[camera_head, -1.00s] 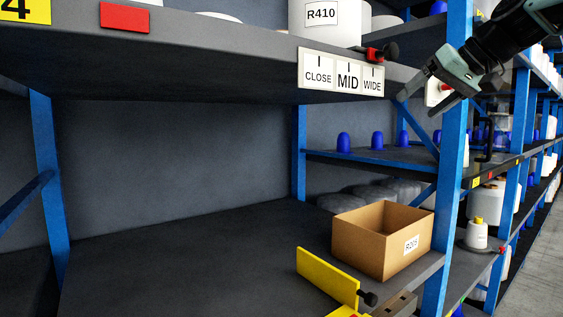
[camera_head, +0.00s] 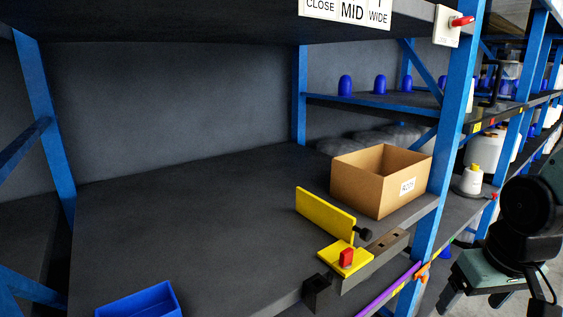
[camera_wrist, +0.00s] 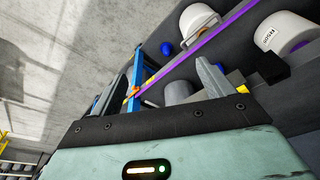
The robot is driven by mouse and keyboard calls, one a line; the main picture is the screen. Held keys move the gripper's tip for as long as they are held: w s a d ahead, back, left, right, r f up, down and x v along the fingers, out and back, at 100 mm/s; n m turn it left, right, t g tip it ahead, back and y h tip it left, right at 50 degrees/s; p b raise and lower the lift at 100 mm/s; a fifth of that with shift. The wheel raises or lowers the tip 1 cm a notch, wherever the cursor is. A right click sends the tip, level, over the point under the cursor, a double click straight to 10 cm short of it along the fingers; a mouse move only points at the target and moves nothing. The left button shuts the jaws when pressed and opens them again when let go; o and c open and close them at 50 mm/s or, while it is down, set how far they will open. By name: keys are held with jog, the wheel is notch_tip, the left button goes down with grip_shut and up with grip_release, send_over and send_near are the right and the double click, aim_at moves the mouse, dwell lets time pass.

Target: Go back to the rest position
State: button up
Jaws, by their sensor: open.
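My gripper (camera_head: 472,304) hangs at the lower right of the head view, in front of the rack and over the aisle floor. Its teal body points downward and its fingers are partly cut off by the frame edge. In the wrist view my gripper (camera_wrist: 160,78) shows its fingers spread apart with nothing held between them. Behind the fingers are a blue rack post (camera_wrist: 138,75) and a purple strip (camera_wrist: 215,38) along a shelf edge.
An open cardboard box (camera_head: 365,187) stands on the shelf (camera_head: 200,235). A blue bin (camera_head: 140,302) lies front left. A white switch with a red lever (camera_head: 461,21) is on the post.

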jog(key=s+a+r+n+g, duration=0.1)
jog(key=s+a+n, duration=0.2)
jog(key=s+a, duration=0.3)
jog(key=s+a+r+n+g, duration=0.1)
jog(key=s+a+n, duration=0.3)
jog(key=a, duration=0.7)
jog(key=shift+s, duration=1.2)
jog(key=shift+r, duration=0.1)
